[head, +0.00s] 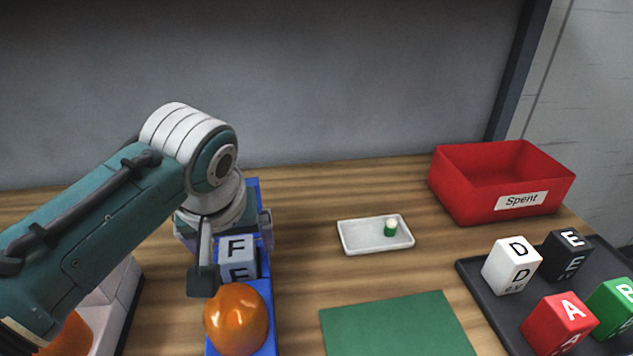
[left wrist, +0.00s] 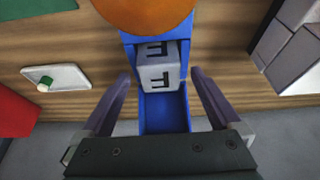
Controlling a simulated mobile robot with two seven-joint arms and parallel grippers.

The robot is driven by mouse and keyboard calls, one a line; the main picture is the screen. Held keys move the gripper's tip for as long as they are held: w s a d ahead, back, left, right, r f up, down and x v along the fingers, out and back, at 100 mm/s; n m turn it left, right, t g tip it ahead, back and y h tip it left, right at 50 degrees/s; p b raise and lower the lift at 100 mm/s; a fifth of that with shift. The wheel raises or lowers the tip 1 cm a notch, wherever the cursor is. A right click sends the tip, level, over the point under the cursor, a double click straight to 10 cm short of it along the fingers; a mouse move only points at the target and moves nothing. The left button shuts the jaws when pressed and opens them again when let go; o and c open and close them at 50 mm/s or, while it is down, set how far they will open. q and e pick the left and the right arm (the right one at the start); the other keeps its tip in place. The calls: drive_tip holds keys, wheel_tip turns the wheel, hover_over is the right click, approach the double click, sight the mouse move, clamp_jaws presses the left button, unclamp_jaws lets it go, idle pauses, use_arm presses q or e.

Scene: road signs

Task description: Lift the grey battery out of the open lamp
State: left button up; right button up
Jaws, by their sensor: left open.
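The open lamp has a blue body (head: 265,293) and a glossy orange dome (head: 237,320) at its near end. My left gripper (head: 235,262) is open above the lamp. In the left wrist view its fingers (left wrist: 160,78) are on either side of the battery, apart from it. My right gripper is not in view.
A white tray (head: 352,240) holds a small green-and-white piece (head: 390,229). A red bin (head: 470,204) marked "Spent" stands back right. A dark tray (head: 487,293) holds several lettered blocks. A green mat (head: 398,328) lies in front. A pale box-like object (head: 118,295) with orange is left.

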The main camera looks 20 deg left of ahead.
use_arm(q)
drive_tip(key=shift+w+f, duration=0.1)
drive_tip(key=shift+f, duration=0.05)
clamp_jaws()
idle(0.8)
